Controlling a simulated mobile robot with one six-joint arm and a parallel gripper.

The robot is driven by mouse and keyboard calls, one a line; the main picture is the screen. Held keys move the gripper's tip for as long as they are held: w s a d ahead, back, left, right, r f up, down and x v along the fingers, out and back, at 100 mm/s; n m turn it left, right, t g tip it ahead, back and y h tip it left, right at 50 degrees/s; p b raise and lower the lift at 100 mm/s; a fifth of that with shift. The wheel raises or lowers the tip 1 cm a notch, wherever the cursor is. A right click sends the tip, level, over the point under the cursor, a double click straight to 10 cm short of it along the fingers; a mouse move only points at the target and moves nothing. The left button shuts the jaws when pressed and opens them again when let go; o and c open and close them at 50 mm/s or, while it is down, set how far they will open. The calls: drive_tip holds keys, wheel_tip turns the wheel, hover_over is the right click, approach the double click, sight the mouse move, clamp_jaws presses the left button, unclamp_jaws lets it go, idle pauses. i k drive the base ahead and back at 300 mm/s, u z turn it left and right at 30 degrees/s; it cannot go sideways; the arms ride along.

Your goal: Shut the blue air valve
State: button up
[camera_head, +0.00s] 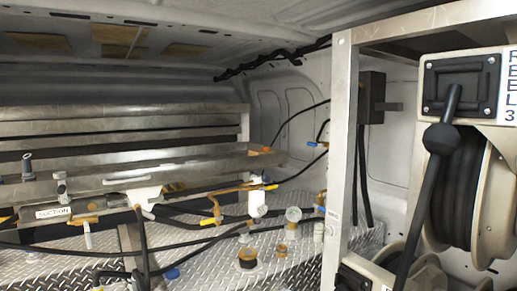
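Several small blue parts show, and I cannot tell for sure which is the air valve. One small blue piece (312,144) sits on a black line by the rear wall, left of the upright metal post. Another blue piece (172,273) is low on the tread-plate floor, at the end of a black hose. A tiny blue piece (322,208) is near the post's foot beside pale fittings. They are too small to tell whether any valve is open or shut. My gripper is not in view.
Yellow-handled valves (212,208) and gauges (293,214) stand at the middle. A metal shelf (120,180) fills the left. A metal post (340,150) and hose reel (490,190) labelled REEL 3 block the right.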

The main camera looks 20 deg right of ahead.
sight(309, 143)
drive_tip(key=u, duration=0.05)
drive_tip(key=k, duration=0.65)
drive_tip(key=z, duration=0.85)
drive_tip(key=i, duration=0.5)
